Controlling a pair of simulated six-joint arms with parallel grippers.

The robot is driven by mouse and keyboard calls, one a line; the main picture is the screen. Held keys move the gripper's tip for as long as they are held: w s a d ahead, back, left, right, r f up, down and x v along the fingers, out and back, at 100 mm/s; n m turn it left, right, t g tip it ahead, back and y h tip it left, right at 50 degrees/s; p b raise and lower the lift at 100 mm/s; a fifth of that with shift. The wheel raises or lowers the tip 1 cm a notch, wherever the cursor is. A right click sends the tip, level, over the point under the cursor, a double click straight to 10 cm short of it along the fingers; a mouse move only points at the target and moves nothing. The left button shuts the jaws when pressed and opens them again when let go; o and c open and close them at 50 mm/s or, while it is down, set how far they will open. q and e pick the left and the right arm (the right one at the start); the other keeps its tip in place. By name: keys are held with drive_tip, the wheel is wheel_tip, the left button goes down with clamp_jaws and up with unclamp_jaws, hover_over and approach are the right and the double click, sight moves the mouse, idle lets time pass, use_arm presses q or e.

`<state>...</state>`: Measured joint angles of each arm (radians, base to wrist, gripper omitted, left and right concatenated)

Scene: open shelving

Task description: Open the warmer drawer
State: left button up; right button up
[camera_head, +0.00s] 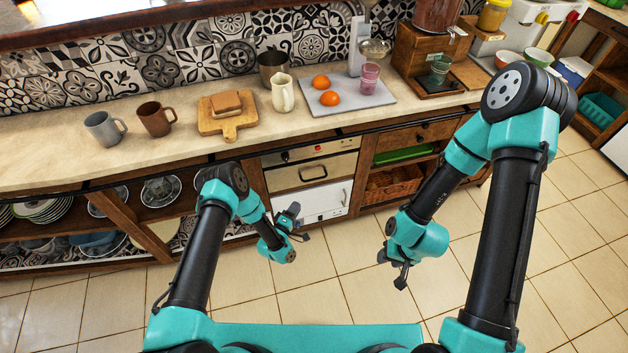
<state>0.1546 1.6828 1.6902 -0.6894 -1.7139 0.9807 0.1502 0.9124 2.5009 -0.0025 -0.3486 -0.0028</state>
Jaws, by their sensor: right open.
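The built-in unit under the counter has a control panel (309,152) with a red light on top. Below it is a drawer front with a bar handle (313,173), which looks closed. Under that is a white front (324,202) with a small handle; I cannot tell which front is the warmer drawer. My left gripper (298,223) is in front of the white front's lower left in the picture, touching nothing that I can make out; its jaw gap is unclear. My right gripper (391,270) is open and empty above the floor, to the right of the unit.
The counter (200,150) holds mugs, a cutting board (229,116) with bread, a cream pitcher (283,93) and a grey tray (347,98) with oranges. Open shelves with dishes lie left; a wicker basket (392,183) sits right. The tiled floor (330,283) in front is clear.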

use_arm(q)
drive_tip(key=x, duration=1.5)
drive_tip(key=shift+d, duration=0.1)
drive_tip(key=shift+c, duration=0.2)
clamp_jaws()
